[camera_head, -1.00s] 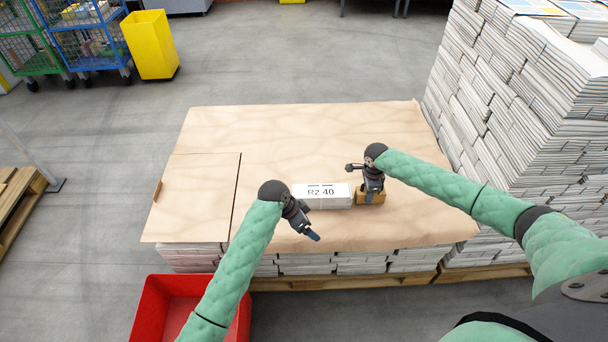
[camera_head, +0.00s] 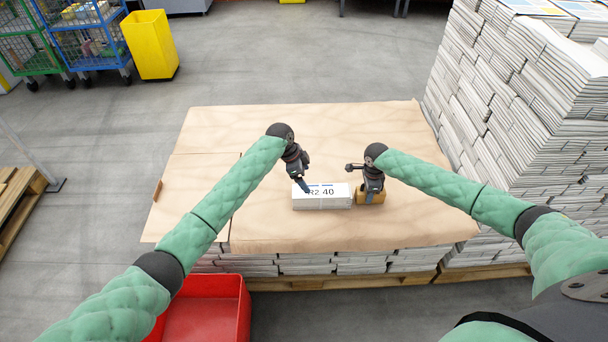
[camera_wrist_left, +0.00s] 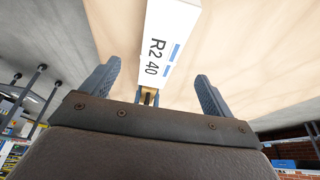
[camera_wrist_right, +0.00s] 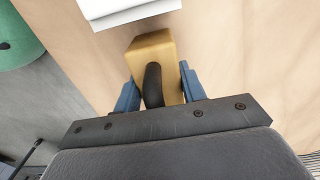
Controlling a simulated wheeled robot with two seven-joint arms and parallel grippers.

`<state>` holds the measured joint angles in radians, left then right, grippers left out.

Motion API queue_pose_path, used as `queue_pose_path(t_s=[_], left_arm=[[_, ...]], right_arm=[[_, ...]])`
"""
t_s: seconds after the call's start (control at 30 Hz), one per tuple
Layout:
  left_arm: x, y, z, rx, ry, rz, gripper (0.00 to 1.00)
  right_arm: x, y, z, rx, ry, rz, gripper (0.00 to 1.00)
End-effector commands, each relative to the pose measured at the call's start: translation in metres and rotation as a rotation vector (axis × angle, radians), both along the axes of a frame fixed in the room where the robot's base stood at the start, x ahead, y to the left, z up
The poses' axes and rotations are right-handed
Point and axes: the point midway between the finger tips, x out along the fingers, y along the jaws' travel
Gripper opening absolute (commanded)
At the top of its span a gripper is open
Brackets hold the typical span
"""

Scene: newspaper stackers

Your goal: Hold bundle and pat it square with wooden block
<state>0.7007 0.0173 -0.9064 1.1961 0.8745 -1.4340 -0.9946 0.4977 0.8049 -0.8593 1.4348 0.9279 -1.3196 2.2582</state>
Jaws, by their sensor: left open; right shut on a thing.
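The white bundle (camera_head: 330,202), labelled R2 40, lies on the brown paper sheet (camera_head: 300,130) on top of the stack. My left gripper (camera_head: 306,188) is open at the bundle's left end in the head view. In the left wrist view the bundle (camera_wrist_left: 170,35) extends ahead of the spread fingers (camera_wrist_left: 158,90); I cannot tell whether they touch it. My right gripper (camera_head: 373,188) is shut on the wooden block (camera_head: 370,197), just right of the bundle. In the right wrist view the block (camera_wrist_right: 152,50) has a dark handle between the fingers, with the bundle (camera_wrist_right: 125,10) beyond it.
A tall stack of newspapers (camera_head: 520,100) stands at the right. A red bin (camera_head: 242,310) is at the front left. A yellow bin (camera_head: 150,45) and wire carts (camera_head: 85,40) stand at the back left. The paper sheet behind the bundle is clear.

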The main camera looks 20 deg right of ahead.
Motion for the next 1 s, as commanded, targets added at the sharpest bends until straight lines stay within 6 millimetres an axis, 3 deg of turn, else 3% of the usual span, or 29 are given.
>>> queue_pose_path(t_s=[0.27, 0.7, 1.0], left_arm=[[0.001, -0.007, -0.017, 0.003, -0.001, -0.005, 0.87], [-0.006, -0.032, -0.080, 0.003, 0.000, -0.004, 0.87], [-0.008, -0.043, -0.106, 0.003, -0.001, -0.004, 0.87]], right_arm=[[0.000, 0.000, 0.000, 0.000, 0.000, 0.000, 0.11], [0.000, 0.000, 0.000, 0.000, -0.001, 0.000, 0.11], [0.000, 0.000, 0.000, 0.000, 0.000, 0.000, 0.11]])
